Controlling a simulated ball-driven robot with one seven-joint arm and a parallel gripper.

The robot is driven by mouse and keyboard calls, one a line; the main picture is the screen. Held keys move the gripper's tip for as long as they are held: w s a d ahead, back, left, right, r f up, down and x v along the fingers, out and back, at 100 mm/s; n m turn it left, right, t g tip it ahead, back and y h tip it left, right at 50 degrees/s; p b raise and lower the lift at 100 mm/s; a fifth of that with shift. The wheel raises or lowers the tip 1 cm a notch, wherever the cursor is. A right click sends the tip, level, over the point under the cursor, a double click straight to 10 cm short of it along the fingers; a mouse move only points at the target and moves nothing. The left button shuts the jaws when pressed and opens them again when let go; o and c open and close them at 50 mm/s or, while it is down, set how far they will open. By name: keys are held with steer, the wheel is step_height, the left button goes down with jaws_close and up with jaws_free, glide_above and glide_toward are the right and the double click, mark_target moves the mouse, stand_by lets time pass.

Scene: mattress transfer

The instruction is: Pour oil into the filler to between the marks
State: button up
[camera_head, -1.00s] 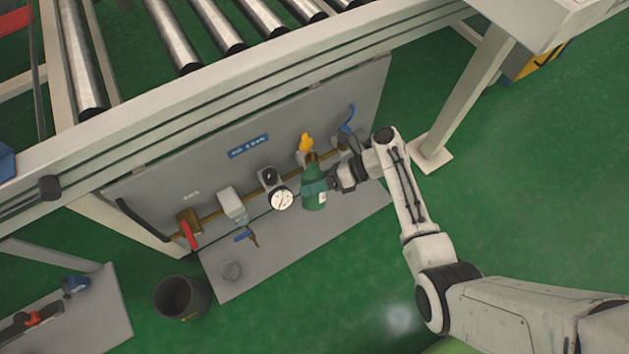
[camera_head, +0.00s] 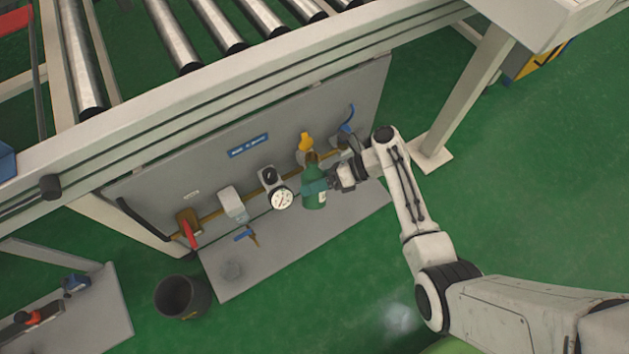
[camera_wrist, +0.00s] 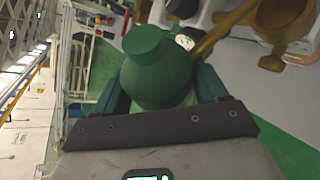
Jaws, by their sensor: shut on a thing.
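The brass filler (camera_wrist: 285,20) appears at the upper right of the wrist view, apart from the bottle. A yellow part (camera_head: 306,142) stands just behind the bottle. The filler's marks and the oil level cannot be made out.
A white dial gauge (camera_head: 281,199), a grey filter unit (camera_head: 233,204) and a red lever (camera_head: 189,234) line the panel to the left. A blue-handled valve (camera_head: 347,121) is at right. A dark bucket (camera_head: 182,297) stands on the green floor. Rollers lie above.

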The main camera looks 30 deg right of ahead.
mark_target(320, 172)
steer(key=shift+w+d+r+m+g+y+p, duration=0.15)
steer(key=shift+r+m+g+y+p, duration=0.15)
steer(key=shift+r+p, duration=0.35)
steer(key=shift+w+r+m+g+y+p, duration=0.15)
steer(key=shift+r+m+p, duration=0.2)
steer(key=shift+p, duration=0.65)
steer(key=shift+w+d+r+m+g+y+p, duration=0.15)
steer(key=shift+r+m+g+p, duration=0.2)
steer(key=shift+p, duration=0.45)
stand_by(3.6)
steer(key=shift+s+a, duration=0.1)
stand_by(0.9)
